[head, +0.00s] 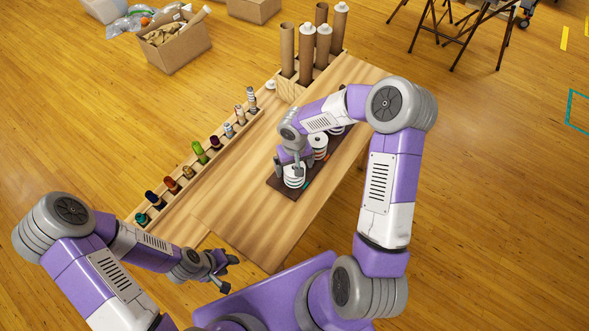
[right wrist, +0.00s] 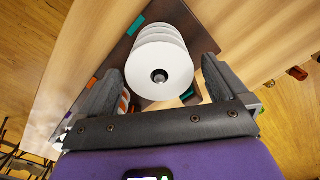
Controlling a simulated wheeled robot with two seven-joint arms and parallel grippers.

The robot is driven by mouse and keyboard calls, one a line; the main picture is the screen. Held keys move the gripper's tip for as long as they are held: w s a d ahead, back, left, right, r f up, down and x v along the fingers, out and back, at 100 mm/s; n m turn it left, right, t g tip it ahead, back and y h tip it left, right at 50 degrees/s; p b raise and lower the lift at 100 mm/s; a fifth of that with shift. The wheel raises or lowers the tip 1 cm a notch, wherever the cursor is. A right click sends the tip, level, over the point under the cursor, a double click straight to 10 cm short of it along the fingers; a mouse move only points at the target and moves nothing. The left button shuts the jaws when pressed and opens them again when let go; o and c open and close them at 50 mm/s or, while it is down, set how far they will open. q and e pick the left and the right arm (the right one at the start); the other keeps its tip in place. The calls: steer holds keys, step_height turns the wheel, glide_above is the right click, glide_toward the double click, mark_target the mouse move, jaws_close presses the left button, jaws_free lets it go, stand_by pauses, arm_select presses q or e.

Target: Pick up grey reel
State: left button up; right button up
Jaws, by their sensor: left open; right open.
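A pale white-grey stacked reel (right wrist: 160,70) with a dark centre hole lies between the open fingers of my right gripper (right wrist: 162,72) in the right wrist view. The fingers stand to either side of it, and I cannot tell whether they touch it. In the head view this reel (head: 293,181) stands at the near end of a dark board (head: 283,188), just under my right gripper (head: 290,167), which partly hides it. Whether its colour is grey or white is hard to tell. My left gripper (head: 230,274) is open and empty near the table's front left corner.
Another pale reel (head: 319,141) with an orange-brown band stands further back on the board. A rack (head: 213,162) of coloured thread spools runs along the table's left side. Cardboard tubes (head: 306,50) stand in a holder at the back. The wooden table's (head: 248,205) near middle is clear.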

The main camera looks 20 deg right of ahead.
steer(key=c, duration=1)
step_height(320, 180, up, 10)
steer(key=shift+r+p, duration=0.1)
steer(key=shift+p, duration=0.85)
steer(key=shift+c, duration=0.2)
